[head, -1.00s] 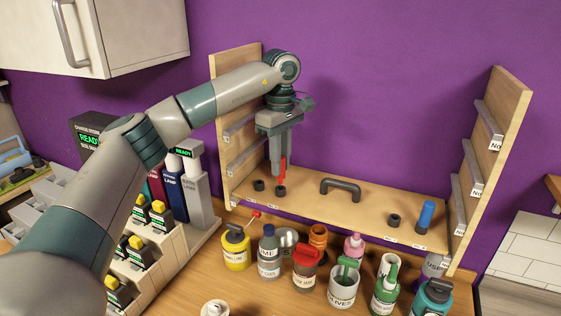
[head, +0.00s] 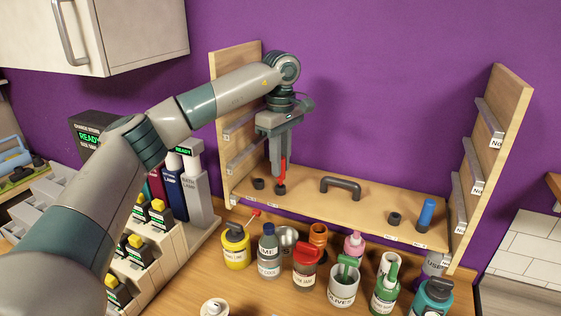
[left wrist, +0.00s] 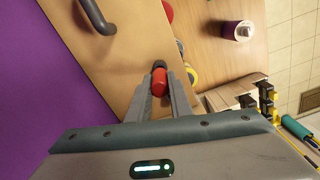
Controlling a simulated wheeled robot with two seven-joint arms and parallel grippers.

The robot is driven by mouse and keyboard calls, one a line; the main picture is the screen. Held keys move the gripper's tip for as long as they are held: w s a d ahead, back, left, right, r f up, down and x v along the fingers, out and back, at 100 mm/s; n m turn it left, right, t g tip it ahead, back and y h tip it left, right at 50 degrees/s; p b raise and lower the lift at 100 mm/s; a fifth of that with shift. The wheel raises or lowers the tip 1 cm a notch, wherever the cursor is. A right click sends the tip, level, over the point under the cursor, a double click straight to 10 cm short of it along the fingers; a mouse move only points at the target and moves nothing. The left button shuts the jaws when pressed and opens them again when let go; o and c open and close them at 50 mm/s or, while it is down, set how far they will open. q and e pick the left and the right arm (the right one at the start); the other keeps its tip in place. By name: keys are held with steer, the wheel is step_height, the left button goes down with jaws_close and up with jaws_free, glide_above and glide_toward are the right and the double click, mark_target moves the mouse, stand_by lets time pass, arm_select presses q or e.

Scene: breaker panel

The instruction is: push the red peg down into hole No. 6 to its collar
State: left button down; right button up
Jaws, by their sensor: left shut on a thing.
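The red peg (head: 283,172) stands upright at a dark socket (head: 280,190) on the left part of the wooden shelf board. My left gripper (head: 278,172) points down from above and is shut on the peg. In the left wrist view the red peg (left wrist: 159,84) lies between the two finger tips, with the dark socket (left wrist: 159,65) just beyond it. The peg's lower end meets the socket, but its depth and collar are hidden or too small to tell. The hole numbers cannot be read. My right gripper is not in view.
Another dark socket (head: 258,183) is close on the left. A dark arched handle (head: 341,186) stands mid-board. A blue peg (head: 427,214) and a dark socket (head: 394,219) are on the right. Side panels (head: 494,165) bound the board; several jars and bottles stand in front.

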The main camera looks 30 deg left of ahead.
arm_select(q)
steer(key=shift+f+b, duration=0.3)
steer(key=shift+f, duration=0.3)
steer(key=shift+f+b, duration=0.4)
steer(key=shift+f, duration=0.2)
steer(key=c, duration=1.5)
jaws_free()
steer(key=shift+c, duration=0.2)
steer(key=shift+r, duration=0.15)
steer(key=shift+r+b, duration=0.45)
steer(key=shift+r, duration=0.15)
step_height(320, 180, up, 7)
steer(key=shift+r+b, duration=0.1)
steer(key=shift+b, duration=1)
step_height(320, 180, up, 9)
